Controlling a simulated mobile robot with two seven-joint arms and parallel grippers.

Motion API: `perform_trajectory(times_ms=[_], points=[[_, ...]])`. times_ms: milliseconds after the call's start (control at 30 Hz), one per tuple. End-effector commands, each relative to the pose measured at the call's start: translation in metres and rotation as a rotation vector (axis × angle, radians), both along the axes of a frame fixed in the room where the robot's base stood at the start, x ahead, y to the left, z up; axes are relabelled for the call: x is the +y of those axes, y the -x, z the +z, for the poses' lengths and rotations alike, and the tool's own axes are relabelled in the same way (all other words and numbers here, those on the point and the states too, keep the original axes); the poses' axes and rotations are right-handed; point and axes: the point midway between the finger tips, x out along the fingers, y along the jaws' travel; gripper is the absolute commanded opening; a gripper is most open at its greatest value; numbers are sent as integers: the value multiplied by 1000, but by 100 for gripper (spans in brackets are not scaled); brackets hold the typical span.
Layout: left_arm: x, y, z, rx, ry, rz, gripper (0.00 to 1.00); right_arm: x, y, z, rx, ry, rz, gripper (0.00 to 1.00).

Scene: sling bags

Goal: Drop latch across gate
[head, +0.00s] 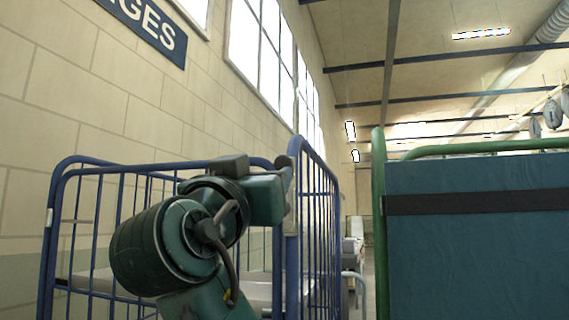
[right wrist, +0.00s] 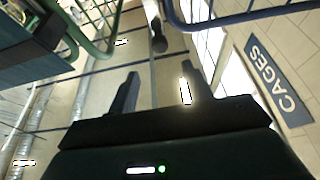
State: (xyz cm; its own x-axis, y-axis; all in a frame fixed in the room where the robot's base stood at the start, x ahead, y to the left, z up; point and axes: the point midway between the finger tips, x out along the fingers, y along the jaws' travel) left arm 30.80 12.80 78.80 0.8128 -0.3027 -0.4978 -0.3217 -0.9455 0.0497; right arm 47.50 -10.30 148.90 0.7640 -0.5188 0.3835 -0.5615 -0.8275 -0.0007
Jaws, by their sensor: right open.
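A latch bar (head: 290,205) stands upright at the front right corner of the blue cage (head: 322,200), with a dark rounded knob (head: 283,161) at its top. My left gripper is not in view.
A green-framed cage (head: 378,200) with a blue-green cover and dark strap stands at the right. A narrow gap separates it from the blue cage. A tiled wall with a blue sign (head: 145,22) is at the left.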

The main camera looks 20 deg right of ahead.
Motion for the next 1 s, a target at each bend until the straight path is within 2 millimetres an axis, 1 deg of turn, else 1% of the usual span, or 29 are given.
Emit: perform_trajectory(times_ms=[33,100,333,500,700,1000], points=[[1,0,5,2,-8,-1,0,-6,-7,7,1,0,-4,49],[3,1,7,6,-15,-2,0,-14,-18,13,3,0,-6,49],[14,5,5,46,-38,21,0,-39,-56,32,2,2,-3,49],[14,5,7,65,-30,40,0,-53,-77,41,2,1,-2,49],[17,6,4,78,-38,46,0,-60,-89,45,2,1,1,49],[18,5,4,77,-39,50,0,-61,-90,44,1,0,3,49]])
